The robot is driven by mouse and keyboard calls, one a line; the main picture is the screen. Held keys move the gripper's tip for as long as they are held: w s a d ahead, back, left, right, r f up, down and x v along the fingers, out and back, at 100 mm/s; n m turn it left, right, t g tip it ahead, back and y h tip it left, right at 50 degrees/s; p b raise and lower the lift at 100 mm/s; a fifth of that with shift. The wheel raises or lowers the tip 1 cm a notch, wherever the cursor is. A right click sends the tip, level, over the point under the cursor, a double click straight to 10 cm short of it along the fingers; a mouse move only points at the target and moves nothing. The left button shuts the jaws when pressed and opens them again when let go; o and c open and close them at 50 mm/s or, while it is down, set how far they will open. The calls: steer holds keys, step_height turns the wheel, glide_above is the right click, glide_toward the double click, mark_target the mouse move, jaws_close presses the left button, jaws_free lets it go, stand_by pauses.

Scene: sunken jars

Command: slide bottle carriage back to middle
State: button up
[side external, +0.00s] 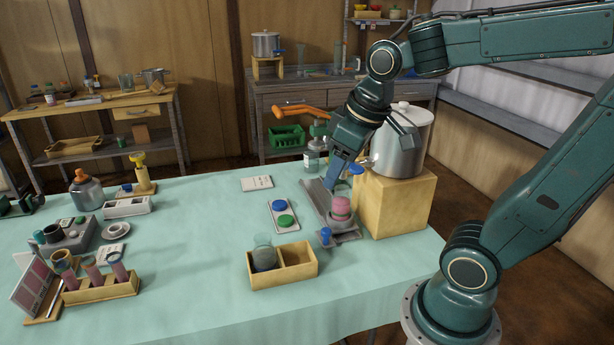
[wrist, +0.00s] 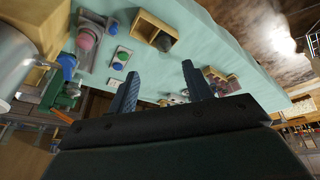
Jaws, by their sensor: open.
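The bottle carriage is a grey plate (side external: 345,238) at the near end of a grey track (side external: 316,197), beside the wooden block. A bottle with pink contents (side external: 340,208) stands on it, and a blue knob (side external: 325,235) is at its left side. In the wrist view the pink bottle (wrist: 86,41) and blue knob (wrist: 111,26) are at the upper left. My gripper (wrist: 158,84) is open and empty, its two fingers apart. In the side view my gripper (side external: 338,180) is above the far part of the track, behind the bottle, apart from the knob.
A steel pot (side external: 402,145) with a blue tap handle (side external: 356,168) stands on a wooden block (side external: 395,203) right of the track. A panel with blue and green buttons (side external: 282,214) lies to the left. A two-part wooden box (side external: 285,279) holding a jar is nearer.

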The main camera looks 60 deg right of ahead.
steer(key=w+d+f+g, duration=0.2)
steer(key=w+d+f, duration=0.4)
steer(key=w+d, duration=0.25)
steer(key=g, duration=0.2)
glide_above(326, 230)
step_height(326, 230, down, 11)
steer(key=shift+d+r+n+y, duration=0.1)
steer(key=shift+n+y, duration=0.2)
steer(key=shift+n, duration=0.1)
step_height(326, 230, down, 14)
steer(key=shift+r, duration=0.15)
steer(key=shift+c, duration=0.2)
jaws_close()
